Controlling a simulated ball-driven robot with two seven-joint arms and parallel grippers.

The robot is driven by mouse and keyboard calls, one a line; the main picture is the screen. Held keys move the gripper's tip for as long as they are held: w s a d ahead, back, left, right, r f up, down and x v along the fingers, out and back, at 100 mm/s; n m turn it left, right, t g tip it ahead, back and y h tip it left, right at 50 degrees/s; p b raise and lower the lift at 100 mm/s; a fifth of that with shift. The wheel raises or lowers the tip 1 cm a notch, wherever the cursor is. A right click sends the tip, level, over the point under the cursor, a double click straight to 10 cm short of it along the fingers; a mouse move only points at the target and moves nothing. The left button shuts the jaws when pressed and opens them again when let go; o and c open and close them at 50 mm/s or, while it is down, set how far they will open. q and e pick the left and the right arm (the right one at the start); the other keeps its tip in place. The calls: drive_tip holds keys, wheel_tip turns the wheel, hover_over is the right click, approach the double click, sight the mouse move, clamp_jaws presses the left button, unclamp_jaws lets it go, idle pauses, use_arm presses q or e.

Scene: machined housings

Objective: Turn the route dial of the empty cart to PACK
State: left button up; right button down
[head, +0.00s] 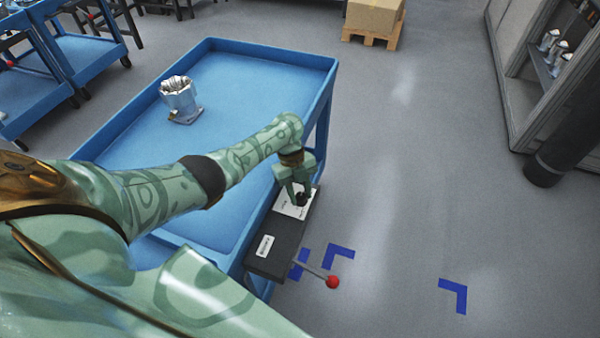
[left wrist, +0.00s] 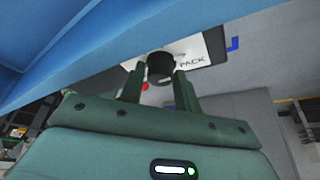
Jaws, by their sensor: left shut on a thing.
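A blue cart (head: 215,132) stands in front of me with one machined metal housing (head: 180,100) on its top tray. A dark box (head: 278,238) on the cart's right side carries a white label plate (head: 290,210) and a black route dial (head: 302,199). My left gripper (head: 300,194) reaches down over this dial and is shut on it. In the left wrist view the fingers flank the black dial (left wrist: 160,66), and PACK is printed on the white plate (left wrist: 193,58) to its right. I cannot tell which way the dial points. My right gripper is in neither view.
A lever with a red knob (head: 333,282) sticks out from the box's near end. Blue corner marks (head: 455,295) lie on the floor. A carton on a pallet (head: 373,20), other blue carts (head: 85,60) and a cabinet (head: 520,80) stand around. Floor right of the cart is clear.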

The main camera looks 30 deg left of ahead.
use_arm(q)
drive_tip(key=shift+s+f+m+g, duration=0.1)
drive_tip(key=shift+f+m+g, duration=0.05)
drive_tip(key=shift+m+g, duration=0.2)
idle(0.3)
drive_tip(key=o, duration=1)
drive_tip(key=shift+c, duration=0.2)
drive_tip(key=p+v, duration=0.5)
drive_tip(key=v, duration=1.1)
drive_tip(key=shift+r, duration=0.25)
drive_tip(key=shift+s+f, duration=0.1)
